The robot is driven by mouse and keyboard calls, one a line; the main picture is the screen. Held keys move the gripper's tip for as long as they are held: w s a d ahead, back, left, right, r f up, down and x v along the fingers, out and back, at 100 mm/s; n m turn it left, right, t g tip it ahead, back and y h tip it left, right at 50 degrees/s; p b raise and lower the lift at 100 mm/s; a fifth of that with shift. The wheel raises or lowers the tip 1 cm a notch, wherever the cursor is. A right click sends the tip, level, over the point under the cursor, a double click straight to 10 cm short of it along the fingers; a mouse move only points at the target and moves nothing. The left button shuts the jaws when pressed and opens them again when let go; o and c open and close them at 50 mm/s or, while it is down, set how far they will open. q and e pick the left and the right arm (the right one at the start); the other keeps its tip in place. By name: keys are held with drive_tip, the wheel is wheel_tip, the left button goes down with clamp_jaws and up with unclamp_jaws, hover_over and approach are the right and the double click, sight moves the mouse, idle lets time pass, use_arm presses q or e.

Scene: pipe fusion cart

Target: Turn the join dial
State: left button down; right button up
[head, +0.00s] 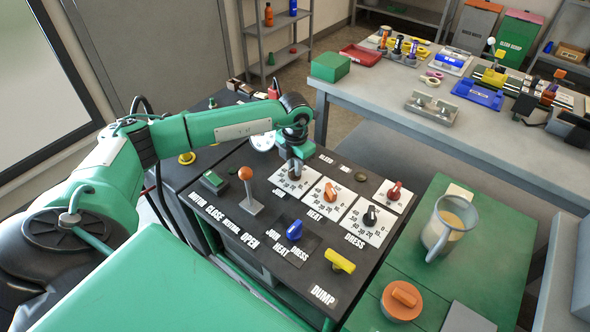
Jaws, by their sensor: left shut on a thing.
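The join dial (293,178) is on the white scale plate labelled JOIN at the back left of the dark control panel (225,195). My left gripper (295,168) comes down over the dial from above and is shut on it. The gripper covers most of the knob, so its pointer direction cannot be read. My right gripper is not in view.
Close by on the panel are the orange HEAT dial (330,192), the black DRESS dial (370,215), an orange-topped lever (246,174), a blue selector (294,230) and a yellow DUMP handle (340,261). A jug (447,230) stands on the green surface to the right.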

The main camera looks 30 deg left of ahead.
use_arm(q)
drive_tip(key=shift+m+b, duration=0.4)
drive_tip(key=shift+m, duration=0.4)
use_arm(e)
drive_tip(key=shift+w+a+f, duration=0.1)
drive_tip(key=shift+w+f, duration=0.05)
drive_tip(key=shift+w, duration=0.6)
use_arm(q)
drive_tip(key=shift+r, duration=0.1)
drive_tip(key=c, duration=1.4)
unclamp_jaws()
wheel_tip(320, 180, up, 14)
drive_tip(key=b, duration=0.1)
drive_tip(key=shift+b, duration=0.4)
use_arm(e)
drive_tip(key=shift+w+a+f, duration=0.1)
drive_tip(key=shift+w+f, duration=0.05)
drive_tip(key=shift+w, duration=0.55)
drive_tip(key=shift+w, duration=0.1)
